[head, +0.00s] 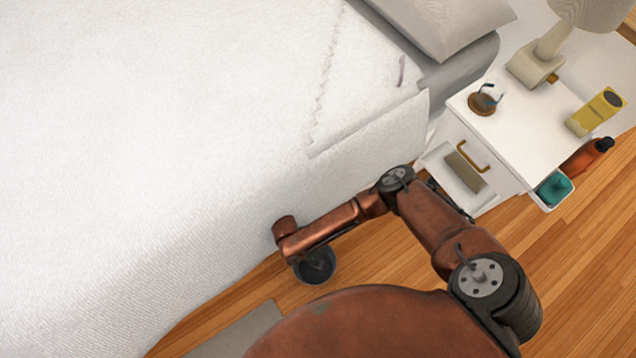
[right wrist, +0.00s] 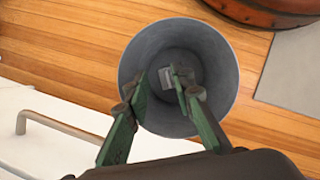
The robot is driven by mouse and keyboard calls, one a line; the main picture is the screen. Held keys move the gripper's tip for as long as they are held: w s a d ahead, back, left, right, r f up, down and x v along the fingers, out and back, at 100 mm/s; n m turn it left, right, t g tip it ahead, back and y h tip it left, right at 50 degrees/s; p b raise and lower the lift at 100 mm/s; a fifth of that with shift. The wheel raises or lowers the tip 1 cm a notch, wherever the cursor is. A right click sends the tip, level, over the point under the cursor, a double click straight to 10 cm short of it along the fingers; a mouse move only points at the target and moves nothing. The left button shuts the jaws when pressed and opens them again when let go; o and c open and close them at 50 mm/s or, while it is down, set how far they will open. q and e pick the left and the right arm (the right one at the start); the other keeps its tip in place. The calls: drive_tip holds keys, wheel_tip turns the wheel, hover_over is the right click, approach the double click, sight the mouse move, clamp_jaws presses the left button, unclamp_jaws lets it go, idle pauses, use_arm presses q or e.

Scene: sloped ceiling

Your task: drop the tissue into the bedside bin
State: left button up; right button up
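The bin (right wrist: 218,82) is a round grey bucket on the wood floor, below my right gripper (right wrist: 160,80) in the right wrist view. In the head view it shows as a dark round opening (head: 318,270) beside the bed, partly under my right arm. My right gripper points down over it, its two green fingers apart with nothing held between them. A small pale piece, likely the tissue (right wrist: 184,73), shows inside the bin, partly behind one fingertip. I cannot tell whether it rests on the bottom. My left gripper is not in view.
A white bed (head: 170,130) fills the left. A white nightstand (head: 525,130) holds a lamp (head: 540,60), a yellow box (head: 596,112) and a small brown item (head: 484,103). A red bottle (head: 588,155) and teal item (head: 554,188) are at its side. A grey rug (head: 240,335) lies nearby.

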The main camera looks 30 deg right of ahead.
wheel_tip(320, 180, up, 10)
idle(0.7)
idle(0.4)
